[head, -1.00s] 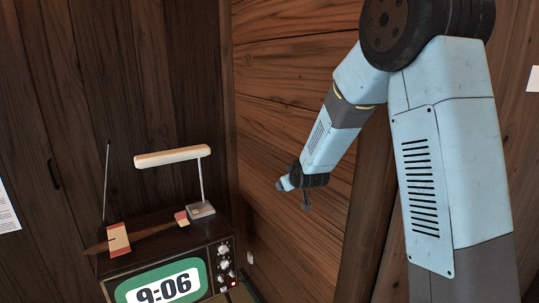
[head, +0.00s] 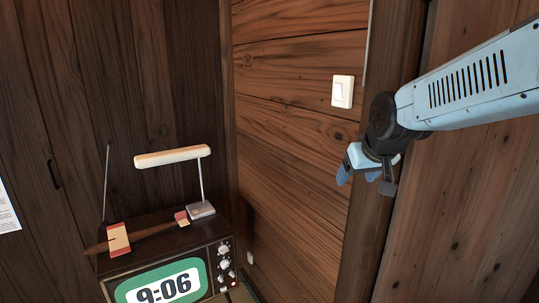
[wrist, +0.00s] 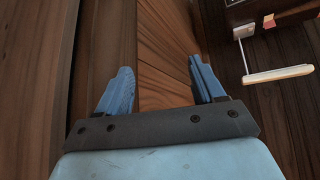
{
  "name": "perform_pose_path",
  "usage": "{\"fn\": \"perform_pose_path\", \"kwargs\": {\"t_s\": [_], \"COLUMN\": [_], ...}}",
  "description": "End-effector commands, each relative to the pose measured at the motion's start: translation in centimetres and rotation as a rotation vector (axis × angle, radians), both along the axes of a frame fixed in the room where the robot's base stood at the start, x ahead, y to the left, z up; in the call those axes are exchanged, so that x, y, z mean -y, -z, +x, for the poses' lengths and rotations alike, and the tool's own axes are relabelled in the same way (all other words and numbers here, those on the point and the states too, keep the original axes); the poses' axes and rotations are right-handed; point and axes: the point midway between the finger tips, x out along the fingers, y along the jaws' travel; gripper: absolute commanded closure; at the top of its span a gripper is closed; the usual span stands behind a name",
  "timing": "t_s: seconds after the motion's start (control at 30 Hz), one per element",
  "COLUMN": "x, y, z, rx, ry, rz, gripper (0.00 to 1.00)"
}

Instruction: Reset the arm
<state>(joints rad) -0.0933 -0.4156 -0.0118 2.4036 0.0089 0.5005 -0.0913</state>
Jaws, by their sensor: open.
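My gripper (head: 362,180) hangs at the right of the head view, in front of the wooden post and below the white wall switch. My light blue arm reaches in from the right edge. In the wrist view the two blue fingers of my gripper (wrist: 163,88) stand wide apart, with nothing between them. Wood panelling shows beyond the fingers.
A television (head: 190,238) showing 9:06 stands at lower left with a thin antenna. On it are a white desk lamp (head: 172,156) and a long brown pointed object (head: 150,235). A light switch (head: 343,91) is on the wall. A wooden post (head: 375,230) stands near my gripper.

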Motion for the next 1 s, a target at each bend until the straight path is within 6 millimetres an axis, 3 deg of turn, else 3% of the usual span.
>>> {"fn": "perform_pose_path", "kwargs": {"t_s": [0.3, 0.5, 0.63, 1.0], "x": [2.4, 3.0, 3.2, 3.2], "y": [-1.0, -0.8, -0.7, -0.6], "z": [-10.2, -14.2, -15.1, -15.2], "rx": [-0.103, -0.149, -0.162, -0.163], "ry": [0.102, 0.143, 0.155, 0.155], "rz": [0.020, 0.028, 0.030, 0.030], "gripper": [0.32, 0.32, 0.32, 0.32]}}
